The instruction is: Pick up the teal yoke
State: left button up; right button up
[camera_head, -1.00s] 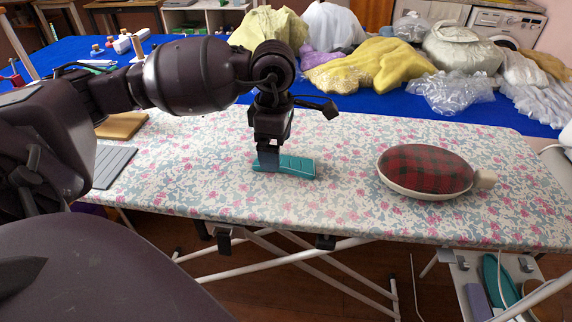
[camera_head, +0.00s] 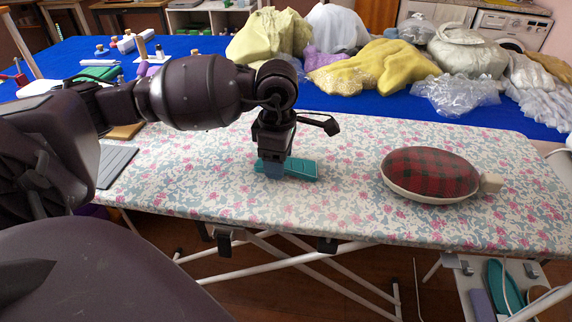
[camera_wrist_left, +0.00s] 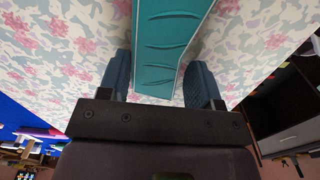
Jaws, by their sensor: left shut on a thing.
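The teal yoke (camera_head: 301,168) is a flat ridged piece lying at the middle of the flowered ironing board (camera_head: 340,215). In the left wrist view the yoke (camera_wrist_left: 168,45) runs between the two blue-grey fingers, its grooved face towards the camera. My left gripper (camera_head: 273,170) points down over the yoke's left end and is shut on it, a finger hiding part of that end. The fingers show on either side of the yoke in the wrist view (camera_wrist_left: 160,85). I cannot tell whether the yoke is clear of the board. My right gripper is not in view.
A red plaid pressing ham (camera_head: 430,173) sits to the right on the board. A grey ridged pad (camera_head: 115,165) lies at the left end. Behind, a blue table (camera_head: 345,103) holds piled garments and plastic bags. The board between yoke and ham is clear.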

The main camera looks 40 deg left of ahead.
pick_arm(q)
jog(key=shift+r, duration=0.15)
jog(key=shift+r, duration=0.35)
notch_tip(320, 180, up, 19)
jog(key=p, duration=0.2)
jog(key=shift+p, duration=0.4)
